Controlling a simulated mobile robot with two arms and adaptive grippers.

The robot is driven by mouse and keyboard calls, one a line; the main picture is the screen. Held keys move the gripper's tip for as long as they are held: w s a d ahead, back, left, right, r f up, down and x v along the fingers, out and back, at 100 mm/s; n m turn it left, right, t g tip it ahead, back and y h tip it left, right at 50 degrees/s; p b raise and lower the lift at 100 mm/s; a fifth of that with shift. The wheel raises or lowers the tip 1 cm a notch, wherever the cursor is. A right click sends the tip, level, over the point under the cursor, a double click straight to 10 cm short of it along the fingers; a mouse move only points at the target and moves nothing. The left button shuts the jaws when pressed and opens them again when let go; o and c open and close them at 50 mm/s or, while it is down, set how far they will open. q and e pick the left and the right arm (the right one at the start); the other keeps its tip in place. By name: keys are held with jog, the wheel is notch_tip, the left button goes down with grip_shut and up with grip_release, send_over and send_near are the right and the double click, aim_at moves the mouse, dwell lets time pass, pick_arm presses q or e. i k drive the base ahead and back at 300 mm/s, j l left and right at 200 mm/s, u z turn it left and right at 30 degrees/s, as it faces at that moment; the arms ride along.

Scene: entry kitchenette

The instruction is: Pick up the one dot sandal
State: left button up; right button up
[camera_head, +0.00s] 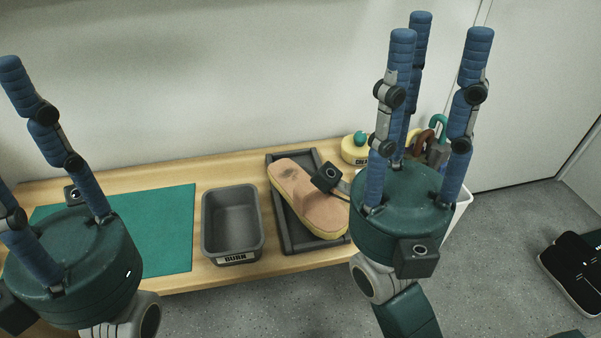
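A tan sandal (295,188) with a yellowish sole edge lies slantwise in a dark grey tray (287,235) on the wooden bench. It has a dark smudge near its far left end; I cannot make out a single dot. My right gripper (430,32) is to the right of the sandal and nearer me, its blue fingers pointing up, spread and empty. My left gripper (18,135) is at the far left, fingers up, spread and empty, partly cut off by the frame.
On the wooden bench (180,281) are a teal mat (165,225) and an empty grey bin (233,220) labelled BURN. Umbrella handles (438,125) rise from a white bin (461,205). Black footwear (575,257) lies on the floor, right.

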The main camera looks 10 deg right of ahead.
aim_at(323, 215)
jog(key=k+l+z, duration=0.1)
jog(key=l, duration=0.3)
jog(key=k+l+z, duration=0.1)
jog(key=k+l, duration=0.15)
jog(key=l, duration=0.15)
jog(key=k+l, duration=0.1)
jog(key=l, duration=0.3)
jog(key=k+l+z, duration=0.15)
jog(key=l, duration=0.3)
jog(key=k+l+z, duration=0.1)
jog(key=l, duration=0.3)
